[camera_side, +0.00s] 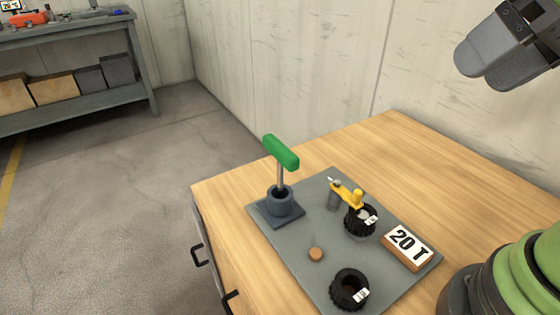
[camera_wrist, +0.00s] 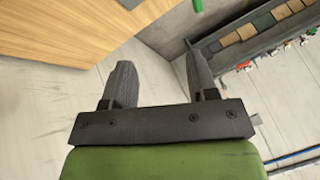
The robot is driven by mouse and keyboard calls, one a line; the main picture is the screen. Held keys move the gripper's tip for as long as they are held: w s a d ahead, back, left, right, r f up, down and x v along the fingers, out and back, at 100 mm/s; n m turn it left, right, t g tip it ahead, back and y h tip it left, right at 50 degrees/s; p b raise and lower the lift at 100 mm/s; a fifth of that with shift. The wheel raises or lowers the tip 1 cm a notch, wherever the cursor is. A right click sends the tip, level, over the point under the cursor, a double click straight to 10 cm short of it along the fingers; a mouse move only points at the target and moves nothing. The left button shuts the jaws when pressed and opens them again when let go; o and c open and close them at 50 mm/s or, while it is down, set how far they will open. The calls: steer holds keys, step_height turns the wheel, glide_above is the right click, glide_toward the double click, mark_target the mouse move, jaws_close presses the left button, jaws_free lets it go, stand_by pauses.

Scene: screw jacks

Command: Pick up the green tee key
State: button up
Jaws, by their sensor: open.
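The green tee key (camera_side: 281,152) stands upright in the side view. Its thick green crossbar is on top and its grey shaft goes down into a dark round holder (camera_side: 280,203) on a square base. The shaft's lower end is hidden inside the holder. My gripper (camera_side: 479,66) is high at the top right of the side view, well above and to the right of the key, touching nothing. In the wrist view its two dark fingers (camera_wrist: 158,60) are spread apart with nothing between them.
The holder stands at the left of a grey mat (camera_side: 288,240) on a wooden table (camera_side: 400,140). Also there are a yellow-armed jack (camera_side: 347,192), black ribbed rings (camera_side: 349,290), a brown disc (camera_side: 316,254) and a "20 T" block (camera_side: 408,247). The table behind the mat is clear.

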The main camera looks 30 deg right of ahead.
steer(key=w+a+n+g, duration=0.1)
steer(key=w+a+g, duration=0.15)
steer(key=w, duration=0.55)
steer(key=n+g+h, duration=0.2)
steer(key=g, duration=0.2)
glide_above(280, 160)
steer(key=d, duration=0.2)
steer(key=shift+t, duration=0.25)
steer(key=f, duration=0.6)
steer(key=w+f, duration=0.1)
steer(key=f, duration=0.2)
steer(key=shift+a, duration=0.15)
steer(key=shift+n, duration=0.3)
steer(key=f, duration=0.4)
steer(key=a+f, duration=0.1)
steer(key=f, duration=0.1)
steer(key=shift+w+f, duration=0.2)
steer(key=shift+w, duration=0.15)
steer(key=f, duration=0.5)
steer(key=shift+d+f, duration=0.2)
steer(key=shift+f, duration=0.1)
steer(key=shift+c, duration=0.4)
jaws_close()
